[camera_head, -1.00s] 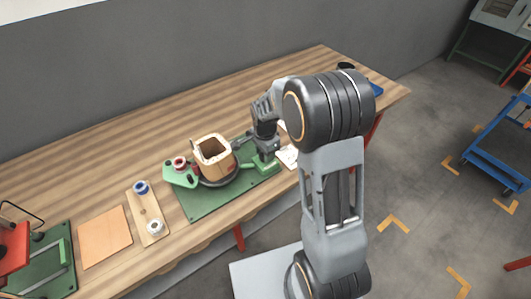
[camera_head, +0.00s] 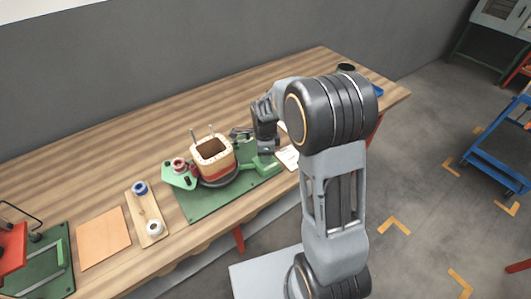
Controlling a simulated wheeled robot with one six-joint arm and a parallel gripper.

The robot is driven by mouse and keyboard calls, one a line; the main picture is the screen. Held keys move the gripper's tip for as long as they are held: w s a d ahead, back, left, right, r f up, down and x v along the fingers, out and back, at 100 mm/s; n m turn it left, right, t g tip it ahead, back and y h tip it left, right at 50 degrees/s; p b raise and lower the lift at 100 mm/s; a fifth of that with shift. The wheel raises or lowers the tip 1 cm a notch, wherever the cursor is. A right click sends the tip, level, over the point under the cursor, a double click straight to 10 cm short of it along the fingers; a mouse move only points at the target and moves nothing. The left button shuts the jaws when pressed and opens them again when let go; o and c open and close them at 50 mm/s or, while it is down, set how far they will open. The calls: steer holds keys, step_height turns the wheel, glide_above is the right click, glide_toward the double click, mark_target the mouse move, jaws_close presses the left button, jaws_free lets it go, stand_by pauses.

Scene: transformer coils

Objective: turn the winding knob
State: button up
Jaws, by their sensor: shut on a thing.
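The winding machine has a green base plate (camera_head: 203,208) on the wooden bench. A square, hollow coil former (camera_head: 213,158) stands on its dark round turntable (camera_head: 222,180), with a red band around its lower part. A green bracket on the left carries a red-and-white spool (camera_head: 179,166). My gripper (camera_head: 266,148) points down at the right end of the machine, above a green arm (camera_head: 262,166). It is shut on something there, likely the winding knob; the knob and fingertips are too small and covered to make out.
Left of the machine, a wooden board (camera_head: 148,214) holds a blue spool and a white spool. A flat tan sheet (camera_head: 103,237) lies further left, beside a green-and-red device (camera_head: 42,262). A white paper (camera_head: 288,157) lies right of the machine. The bench behind is clear.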

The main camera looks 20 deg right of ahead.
steer(key=shift+w+r+m, duration=0.1)
steer(key=shift+r+m, duration=0.05)
steer(key=shift+m, duration=0.55)
stand_by(3.3)
steer(key=o, duration=0.9)
step_height(320, 180, up, 14)
steer(key=shift+f, duration=0.15)
stand_by(0.4)
steer(key=shift+s+f+n+t, duration=0.15)
steer(key=shift+s+n+t, duration=0.5)
steer(key=shift+s+n, duration=2.65)
steer(key=shift+s+f+n+t, duration=0.1)
steer(key=shift+s+n+t, duration=0.5)
steer(key=shift+s+n, duration=2.7)
steer(key=shift+s+f+n+t, duration=0.15)
steer(key=shift+s+n+t, duration=0.5)
steer(key=shift+s+n, duration=2.6)
